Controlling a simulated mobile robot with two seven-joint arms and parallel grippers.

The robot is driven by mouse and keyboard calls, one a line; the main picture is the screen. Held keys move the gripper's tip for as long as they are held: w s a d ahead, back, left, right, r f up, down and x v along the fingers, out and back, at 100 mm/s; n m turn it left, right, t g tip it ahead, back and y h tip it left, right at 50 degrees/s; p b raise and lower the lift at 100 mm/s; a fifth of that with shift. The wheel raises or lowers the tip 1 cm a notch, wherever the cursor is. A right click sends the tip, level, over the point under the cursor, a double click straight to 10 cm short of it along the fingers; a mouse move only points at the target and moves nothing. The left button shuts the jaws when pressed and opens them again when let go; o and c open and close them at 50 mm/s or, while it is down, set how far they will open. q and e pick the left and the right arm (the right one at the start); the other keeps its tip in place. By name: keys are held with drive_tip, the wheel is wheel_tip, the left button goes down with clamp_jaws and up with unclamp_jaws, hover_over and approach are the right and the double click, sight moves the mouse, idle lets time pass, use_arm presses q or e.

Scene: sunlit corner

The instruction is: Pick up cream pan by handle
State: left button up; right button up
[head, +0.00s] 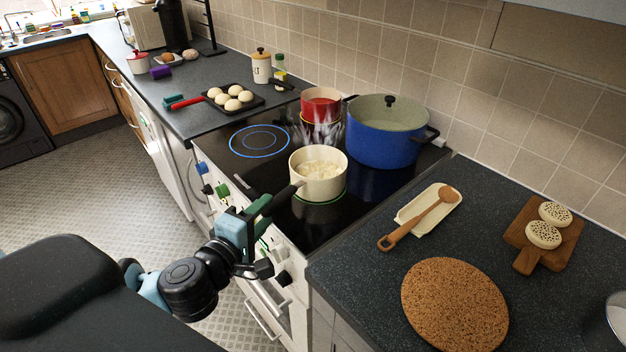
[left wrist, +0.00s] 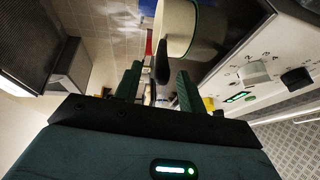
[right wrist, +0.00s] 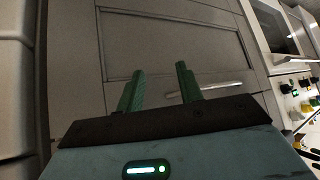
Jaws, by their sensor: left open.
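The cream pan (head: 318,181) sits on a front hob ring that shows a green edge, with pale chunks inside. Its dark handle (head: 289,194) points toward the hob's front left. My left gripper (head: 265,210) is open at the handle's outer end. In the left wrist view the pan (left wrist: 177,28) is ahead, and the black handle (left wrist: 163,64) lies between the lines of the two green fingers (left wrist: 158,88), with gaps on both sides. My right gripper (right wrist: 158,84) is open and empty, facing a cabinet door; it is not in the head view.
A large blue pot (head: 385,140) and a steaming red pot (head: 321,104) stand behind the pan. A bun tray (head: 250,108) is on the left counter. A cork mat (head: 454,305), spoon rest (head: 412,207) and wooden board (head: 568,238) lie on the right counter. Hob knobs (head: 222,190) line the front.

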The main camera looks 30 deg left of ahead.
sight(276, 199)
use_arm(q)
drive_tip(key=shift+w+f, duration=0.25)
drive_tip(key=shift+w, duration=1.05)
drive_tip(key=shift+w+f, duration=0.2)
drive_tip(key=shift+w, duration=1.05)
clamp_jaws()
drive_tip(key=shift+r, duration=0.15)
